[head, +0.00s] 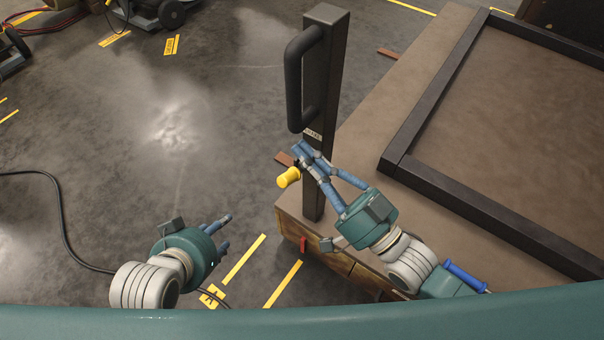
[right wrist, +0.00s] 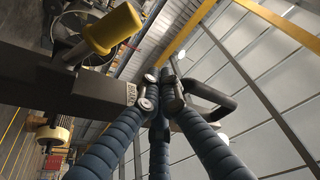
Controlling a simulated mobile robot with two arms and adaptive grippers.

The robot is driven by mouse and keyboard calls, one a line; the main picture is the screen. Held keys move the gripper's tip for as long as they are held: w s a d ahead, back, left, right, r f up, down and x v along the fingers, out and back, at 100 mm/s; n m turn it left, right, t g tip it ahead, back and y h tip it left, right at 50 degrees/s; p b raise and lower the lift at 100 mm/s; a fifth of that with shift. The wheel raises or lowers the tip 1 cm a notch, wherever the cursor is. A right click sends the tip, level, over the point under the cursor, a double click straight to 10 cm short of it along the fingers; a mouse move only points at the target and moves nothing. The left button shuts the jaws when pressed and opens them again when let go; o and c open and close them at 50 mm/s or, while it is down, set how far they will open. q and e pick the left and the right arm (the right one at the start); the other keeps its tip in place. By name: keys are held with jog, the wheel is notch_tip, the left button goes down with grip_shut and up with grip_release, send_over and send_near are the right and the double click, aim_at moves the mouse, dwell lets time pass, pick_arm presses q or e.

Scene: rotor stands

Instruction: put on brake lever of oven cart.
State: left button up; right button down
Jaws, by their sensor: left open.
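The brake lever's yellow knob (head: 288,178) sticks out on the left side of the cart's dark upright post (head: 323,90), low down, below a small label. In the right wrist view the yellow knob (right wrist: 112,28) is at the upper left, on a short stem by the dark post (right wrist: 60,80). My right gripper (head: 302,155) is at the post, just above and right of the knob. Its blue fingers (right wrist: 162,85) come together at the tips, with the knob outside them. Contact with the lever cannot be told. My left gripper (head: 226,230) is open and empty, left of the cart.
The cart (head: 375,140) has a broad brown top with a raised dark frame (head: 455,200). A black handle (head: 294,80) juts from the post's upper left. A black cable (head: 63,215) lies on the floor at left. The grey floor between is clear.

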aim_at(290, 180)
pick_arm(q)
jog(key=w+d+r+t+h+b, duration=0.1)
jog(key=w+d+r+t, duration=0.1)
jog(key=w+r, duration=0.3)
jog(key=shift+w+d+r+t, duration=0.2)
jog(key=shift+w+r+t, duration=0.1)
jog(key=shift+w+t, duration=0.5)
pick_arm(e)
jog(key=shift+s+a+f, duration=0.15)
jog(key=shift+s+f, duration=0.15)
jog(key=shift+f, duration=0.35)
jog(key=shift+s+a+f, duration=0.15)
jog(key=shift+s+f, duration=0.1)
jog(key=shift+f, duration=0.35)
jog(key=shift+s+a+f, duration=0.15)
jog(key=shift+s+f, duration=0.15)
jog(key=shift+f, duration=0.35)
